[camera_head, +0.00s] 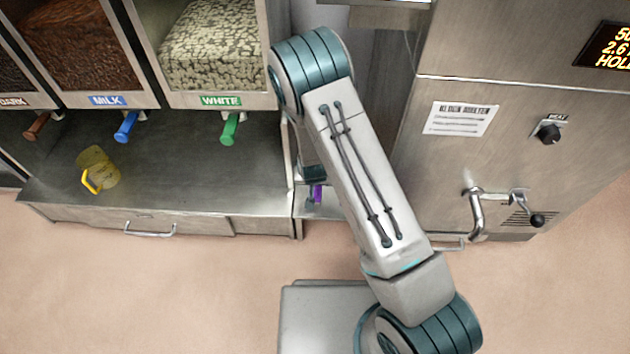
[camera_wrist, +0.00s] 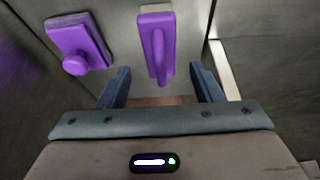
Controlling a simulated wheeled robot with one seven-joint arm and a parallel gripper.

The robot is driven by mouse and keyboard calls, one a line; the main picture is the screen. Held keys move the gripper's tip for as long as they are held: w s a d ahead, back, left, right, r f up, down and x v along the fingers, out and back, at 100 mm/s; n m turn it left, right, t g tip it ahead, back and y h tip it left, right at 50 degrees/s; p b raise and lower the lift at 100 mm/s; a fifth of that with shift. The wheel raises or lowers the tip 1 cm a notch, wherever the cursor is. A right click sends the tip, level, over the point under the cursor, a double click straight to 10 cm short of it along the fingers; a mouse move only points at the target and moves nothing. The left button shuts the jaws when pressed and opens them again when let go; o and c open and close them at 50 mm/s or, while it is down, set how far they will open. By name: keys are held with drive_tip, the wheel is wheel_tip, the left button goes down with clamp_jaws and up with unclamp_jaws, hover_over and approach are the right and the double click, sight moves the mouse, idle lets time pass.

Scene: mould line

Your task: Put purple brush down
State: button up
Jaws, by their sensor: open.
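In the wrist view a purple piece with a long handle (camera_wrist: 158,48) lies on a grey metal surface, its handle end pointing toward the gap between my fingers; it looks like the brush. A pale strip shows along its far edge. A second purple piece, a flat block with a round knob (camera_wrist: 80,42), lies to its left. My gripper (camera_wrist: 160,84) is open, with one blue-grey finger on each side and nothing held between them. In the head view only a small bit of purple (camera_head: 318,194) shows beside my arm, which hides the rest and my gripper.
A dark counter (camera_head: 200,190) at the left holds a yellow jug (camera_head: 100,170) on its side or tilted. Chocolate bins with coloured taps stand above it. A steel machine (camera_head: 520,130) with a pipe and lever stands at the right. A pale edge (camera_wrist: 223,75) runs right of my gripper.

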drive_tip(key=s+d+r+g+p, duration=0.1)
drive_tip(key=s+d+r, duration=0.2)
drive_tip(key=r, duration=0.6)
drive_tip(key=s+d+r+y, duration=0.1)
drive_tip(key=s+d+r, duration=0.15)
drive_tip(key=r, duration=0.55)
drive_tip(key=s+d+r+g+p, duration=0.15)
drive_tip(key=s+r, duration=0.25)
drive_tip(key=r, duration=0.5)
drive_tip(key=s+d+r, duration=0.8)
drive_tip(key=s+r, duration=0.2)
drive_tip(key=s, duration=0.3)
drive_tip(key=shift+s+d+r+n+g+h, duration=0.15)
drive_tip(key=shift+s+n+g+h, duration=0.15)
drive_tip(key=shift+s+g+h, duration=0.15)
wheel_tip(320, 180, up, 36)
drive_tip(key=t+p, duration=0.1)
drive_tip(key=p, duration=3.1)
drive_tip(key=shift+d+t+p, duration=0.15)
drive_tip(key=shift+t+p, duration=0.15)
drive_tip(key=shift+p, duration=0.1)
